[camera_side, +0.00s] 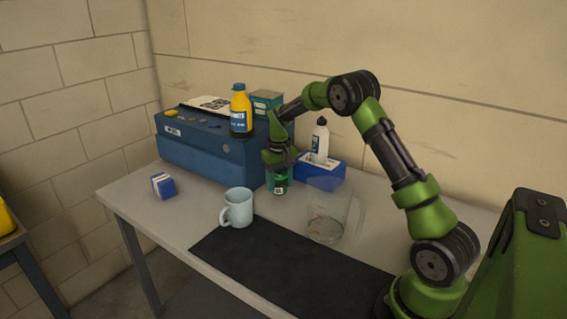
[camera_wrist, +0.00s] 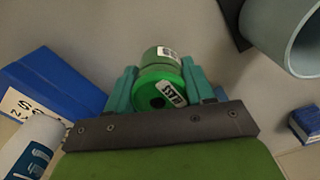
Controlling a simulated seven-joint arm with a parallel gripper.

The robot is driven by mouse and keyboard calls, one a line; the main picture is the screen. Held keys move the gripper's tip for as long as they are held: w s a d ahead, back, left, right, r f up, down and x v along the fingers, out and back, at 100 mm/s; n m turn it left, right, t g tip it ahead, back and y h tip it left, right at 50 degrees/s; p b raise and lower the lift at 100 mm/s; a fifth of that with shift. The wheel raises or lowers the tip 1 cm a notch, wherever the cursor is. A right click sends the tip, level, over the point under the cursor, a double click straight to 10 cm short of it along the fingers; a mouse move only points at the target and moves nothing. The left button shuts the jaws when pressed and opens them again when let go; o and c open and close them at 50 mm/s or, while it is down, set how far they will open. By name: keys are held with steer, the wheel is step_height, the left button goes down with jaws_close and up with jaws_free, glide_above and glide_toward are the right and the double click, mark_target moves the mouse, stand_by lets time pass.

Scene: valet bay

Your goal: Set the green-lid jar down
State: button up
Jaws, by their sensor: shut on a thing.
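The green-lid jar (camera_side: 279,184) is in my gripper (camera_side: 279,163), beside the blue case in the side view. In the wrist view the jar (camera_wrist: 160,60) shows its green body and a white label between the two teal fingers of my gripper (camera_wrist: 160,85). The fingers are shut on it from both sides. Its base is close to the grey table (camera_side: 190,215), but I cannot tell if it touches. My gripper hides the jar's upper part in the side view.
A clear container (camera_side: 328,216) and a pale blue mug (camera_side: 238,207) stand in front. The blue case (camera_side: 205,150) bears a yellow bottle (camera_side: 240,100). A small blue-white box (camera_side: 164,185) sits left; table around it is clear.

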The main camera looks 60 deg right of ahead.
mark_target(280, 191)
steer(key=shift+f, duration=1.75)
steer(key=shift+f, duration=0.1)
steer(key=o, duration=1)
